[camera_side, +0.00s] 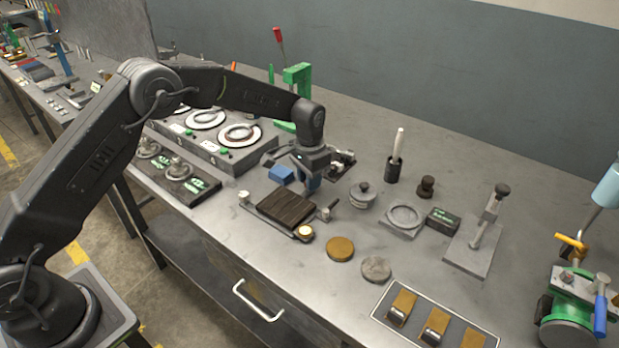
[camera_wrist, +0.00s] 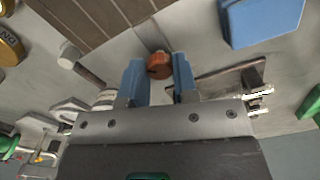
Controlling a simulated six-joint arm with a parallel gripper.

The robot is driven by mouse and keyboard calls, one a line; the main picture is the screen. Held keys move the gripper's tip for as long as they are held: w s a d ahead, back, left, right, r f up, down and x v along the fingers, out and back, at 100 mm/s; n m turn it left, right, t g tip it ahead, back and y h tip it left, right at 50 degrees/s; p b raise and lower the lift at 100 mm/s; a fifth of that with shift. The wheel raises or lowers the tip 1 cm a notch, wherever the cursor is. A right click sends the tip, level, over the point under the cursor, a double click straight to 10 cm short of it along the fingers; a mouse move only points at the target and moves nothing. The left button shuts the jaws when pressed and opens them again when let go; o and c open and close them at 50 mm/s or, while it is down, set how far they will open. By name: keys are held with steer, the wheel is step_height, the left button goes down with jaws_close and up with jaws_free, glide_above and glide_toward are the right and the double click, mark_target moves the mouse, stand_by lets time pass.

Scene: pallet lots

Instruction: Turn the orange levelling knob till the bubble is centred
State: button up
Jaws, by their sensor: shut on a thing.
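The orange levelling knob (camera_wrist: 159,65) shows in the wrist view between the two blue fingertips of my gripper (camera_wrist: 159,76), which is shut on it. In the side view my gripper (camera_side: 310,184) points down behind the far edge of a dark brown slatted plate (camera_side: 287,208), and it hides the knob there. The plate also shows at the top of the wrist view (camera_wrist: 95,18). A small round pale-yellow disc with a dark rim (camera_side: 304,232), possibly the bubble level, sits at the plate's near corner. I cannot make out a bubble in it.
A blue block (camera_side: 281,174) lies left of my gripper. A lidded grey pot (camera_side: 362,195) and a ring on a square base (camera_side: 404,217) stand to the right. Two flat discs, one brass (camera_side: 340,248) and one grey (camera_side: 376,269), lie in front.

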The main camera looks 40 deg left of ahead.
steer(key=shift+n, duration=0.5)
steer(key=o, duration=0.9)
steer(key=shift+r, duration=0.1)
step_height(320, 180, up, 14)
steer(key=shift+f, duration=0.15)
